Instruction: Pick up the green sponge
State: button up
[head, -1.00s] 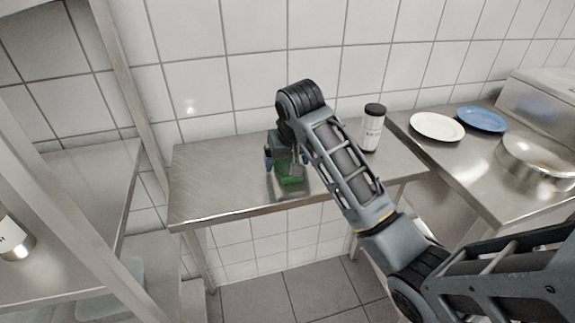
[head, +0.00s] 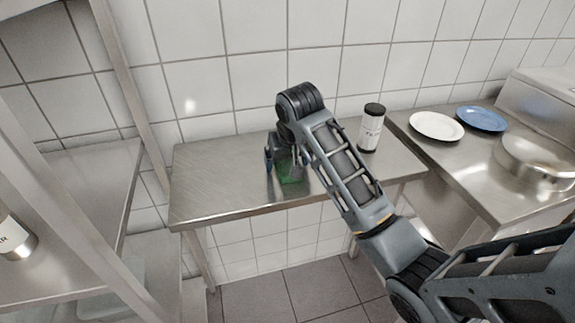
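The green sponge (head: 289,172) lies on the metal table (head: 215,190) near its front edge, partly hidden by my gripper. My gripper (head: 286,168) points down over the sponge from behind and above, with blue parts showing at its sides. One finger shows left of the sponge and another at its right. The fingers look apart, and I cannot tell whether they touch the sponge.
A white canister with a black lid (head: 371,128) stands right of my arm on the same table. On the right counter are a white plate (head: 436,126), a blue plate (head: 481,119) and a round metal pan (head: 537,157). A shelf rack (head: 75,195) stands at left. The table's left part is clear.

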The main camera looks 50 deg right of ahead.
aim_at(291, 161)
jog(key=c, duration=1)
jog(key=shift+r+b, duration=0.3)
jog(key=shift+r, duration=0.15)
jog(key=r, duration=0.4)
jog(key=shift+s+d+r, duration=0.1)
jog(key=shift+s+d, duration=0.2)
jog(key=shift+s, duration=0.1)
jog(key=shift+s+d+r+p, duration=0.75)
jog(key=shift+s+d+r, duration=0.25)
jog(key=shift+s, duration=0.55)
jog(key=shift+s+d+r+p, duration=0.85)
jog(key=shift+s+r, duration=0.3)
jog(key=shift+s, duration=0.35)
jog(key=shift+s+d+r+p, duration=0.7)
jog(key=shift+s+d+r, duration=0.3)
jog(key=shift+s, duration=0.55)
jog(key=shift+a, duration=0.1)
